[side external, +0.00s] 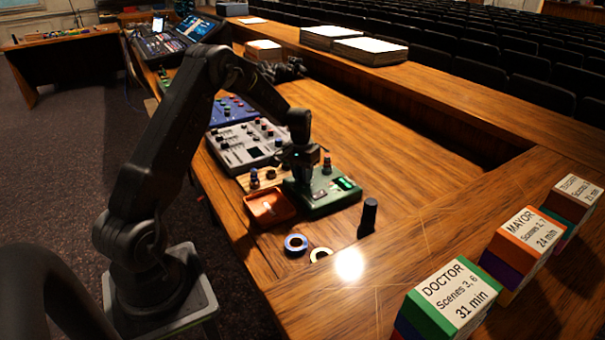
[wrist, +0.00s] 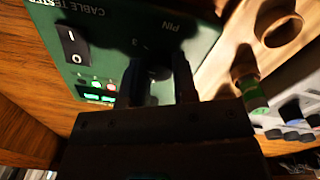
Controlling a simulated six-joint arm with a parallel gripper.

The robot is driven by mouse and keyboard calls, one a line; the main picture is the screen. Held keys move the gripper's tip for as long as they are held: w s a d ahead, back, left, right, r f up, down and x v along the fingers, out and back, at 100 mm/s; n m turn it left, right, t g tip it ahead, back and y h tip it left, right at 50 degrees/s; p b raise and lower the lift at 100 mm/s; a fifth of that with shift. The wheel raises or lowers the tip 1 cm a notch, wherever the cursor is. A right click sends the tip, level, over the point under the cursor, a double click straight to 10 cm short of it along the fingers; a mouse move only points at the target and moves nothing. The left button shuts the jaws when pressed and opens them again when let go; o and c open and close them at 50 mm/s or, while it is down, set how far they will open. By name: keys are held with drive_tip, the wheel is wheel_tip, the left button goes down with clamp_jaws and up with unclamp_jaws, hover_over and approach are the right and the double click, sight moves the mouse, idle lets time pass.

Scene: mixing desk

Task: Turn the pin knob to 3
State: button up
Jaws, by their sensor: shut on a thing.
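The green cable tester (side external: 326,203) stands on the desk in the side external view, with my gripper (side external: 299,166) over its far left part. In the wrist view the tester (wrist: 93,25) fills the upper part, with the printed words CABLE TESTER and PIN. My gripper (wrist: 158,88) is shut on the dark pin knob (wrist: 156,71), one finger on each side. A printed 3 shows just above the knob, and the other marks around it are hidden or in shadow. The knob's pointer cannot be made out.
A black and white rocker switch (wrist: 73,45) and several small lit parts are on the tester. An orange tray (side external: 270,208), a blue tape ring (side external: 295,244) and a black cylinder (side external: 368,217) stand nearby. A grey mixer (side external: 245,147) lies behind.

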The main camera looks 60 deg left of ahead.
drive_tip(key=shift+m, duration=1.9)
drive_tip(key=o, duration=0.9)
drive_tip(key=r, duration=1.3)
drive_tip(key=shift+a+r, duration=0.35)
drive_tip(key=shift+r, duration=0.05)
